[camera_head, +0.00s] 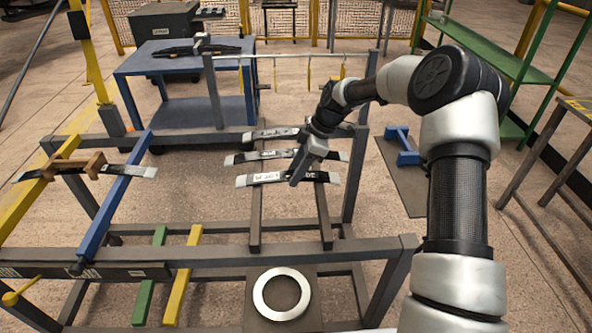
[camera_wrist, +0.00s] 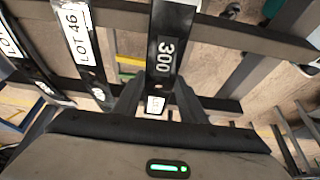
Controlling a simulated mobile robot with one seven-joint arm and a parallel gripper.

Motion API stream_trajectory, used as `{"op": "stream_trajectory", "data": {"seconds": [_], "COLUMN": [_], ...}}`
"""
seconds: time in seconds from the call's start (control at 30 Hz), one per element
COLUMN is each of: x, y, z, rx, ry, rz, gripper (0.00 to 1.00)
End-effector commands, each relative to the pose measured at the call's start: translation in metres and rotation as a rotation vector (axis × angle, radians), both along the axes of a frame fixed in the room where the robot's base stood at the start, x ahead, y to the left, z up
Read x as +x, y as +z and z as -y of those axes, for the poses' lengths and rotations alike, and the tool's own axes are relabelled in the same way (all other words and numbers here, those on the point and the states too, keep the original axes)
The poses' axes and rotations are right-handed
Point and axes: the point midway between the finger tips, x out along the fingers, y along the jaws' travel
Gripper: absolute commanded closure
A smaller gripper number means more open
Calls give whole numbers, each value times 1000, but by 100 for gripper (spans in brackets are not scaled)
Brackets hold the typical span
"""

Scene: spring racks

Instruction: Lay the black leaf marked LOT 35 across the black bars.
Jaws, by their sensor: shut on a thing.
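My gripper (camera_head: 298,178) is shut on a black leaf (camera_head: 262,179) with pale ends, the nearest of three at the black bars (camera_head: 254,221). This leaf spans both bars; I cannot tell whether it touches them. In the wrist view the held leaf (camera_wrist: 174,22) shows the number 300, and a small white label sits between my fingers (camera_wrist: 158,97). Its lot marking is not readable. A leaf marked LOT 46 (camera_wrist: 78,45) lies beside it, with another labelled leaf (camera_wrist: 20,55) farther left. In the head view the middle leaf (camera_head: 245,157) and far leaf (camera_head: 258,135) lie across the bars.
Left, another leaf (camera_head: 138,171) with a wooden block (camera_head: 75,163) spans the yellow bar (camera_head: 24,208) and blue bar (camera_head: 117,190). A dark marked strip (camera_head: 100,271) lies on the front rail. A pale ring (camera_head: 262,296) sits below. A blue table (camera_head: 133,66) stands behind.

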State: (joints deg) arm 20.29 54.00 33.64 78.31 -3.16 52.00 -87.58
Motion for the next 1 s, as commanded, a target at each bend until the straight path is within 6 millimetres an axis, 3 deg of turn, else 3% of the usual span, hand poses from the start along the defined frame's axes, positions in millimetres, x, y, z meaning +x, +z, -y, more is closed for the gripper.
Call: {"op": "stream_trajectory", "data": {"seconds": [0.2,0.23,0.37,0.73,1.0], "x": [1,1,1,0,1], "y": [-3,-2,-2,2,52], "z": [-1,-1,0,3,25], "rx": [1,1,1,-1,-1], "ry": [0,0,0,0,-2], "rz": [3,3,2,0,4], "gripper": [89,59,41,41,41]}}
